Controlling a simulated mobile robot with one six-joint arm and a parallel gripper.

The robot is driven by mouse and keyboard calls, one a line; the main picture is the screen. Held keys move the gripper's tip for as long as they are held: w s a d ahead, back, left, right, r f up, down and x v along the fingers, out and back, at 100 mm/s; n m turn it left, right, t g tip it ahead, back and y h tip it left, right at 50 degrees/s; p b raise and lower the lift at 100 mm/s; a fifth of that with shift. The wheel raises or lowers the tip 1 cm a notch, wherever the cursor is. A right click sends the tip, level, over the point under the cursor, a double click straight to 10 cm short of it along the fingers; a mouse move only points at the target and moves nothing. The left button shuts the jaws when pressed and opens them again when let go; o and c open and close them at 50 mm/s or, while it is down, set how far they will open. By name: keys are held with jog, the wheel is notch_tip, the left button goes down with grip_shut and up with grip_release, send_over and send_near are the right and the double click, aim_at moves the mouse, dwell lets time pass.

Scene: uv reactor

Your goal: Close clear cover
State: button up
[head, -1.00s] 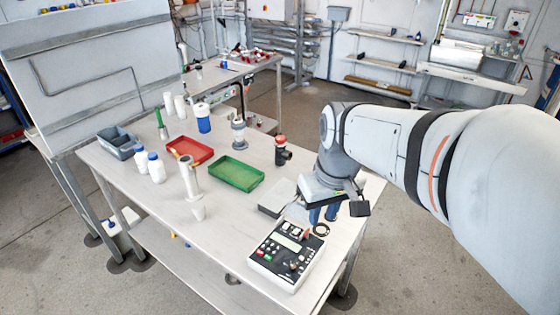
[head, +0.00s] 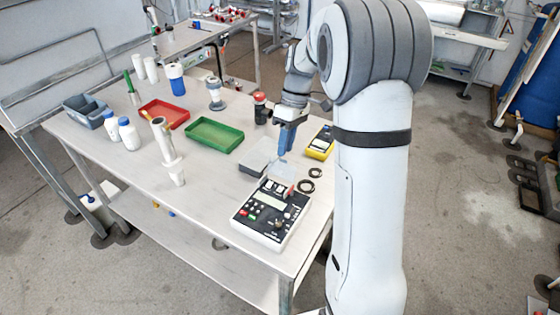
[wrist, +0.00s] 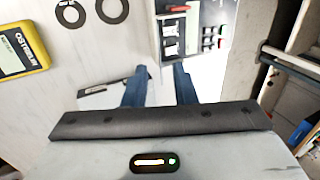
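My gripper (head: 284,153) points down just behind and above the cover. In the wrist view its two blue fingers (wrist: 160,82) are apart with nothing visible held between them. I cannot tell whether they touch the cover.
A grey case (head: 256,158) lies close left of my gripper. A yellow meter (head: 320,146) and black rings (head: 306,186) lie to its right. A green tray (head: 214,135), red tray (head: 164,113) and white funnel stand (head: 165,145) are farther left. The table front is clear.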

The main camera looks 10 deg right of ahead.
aim_at(283, 160)
jog(key=shift+x, duration=2.7)
grip_shut()
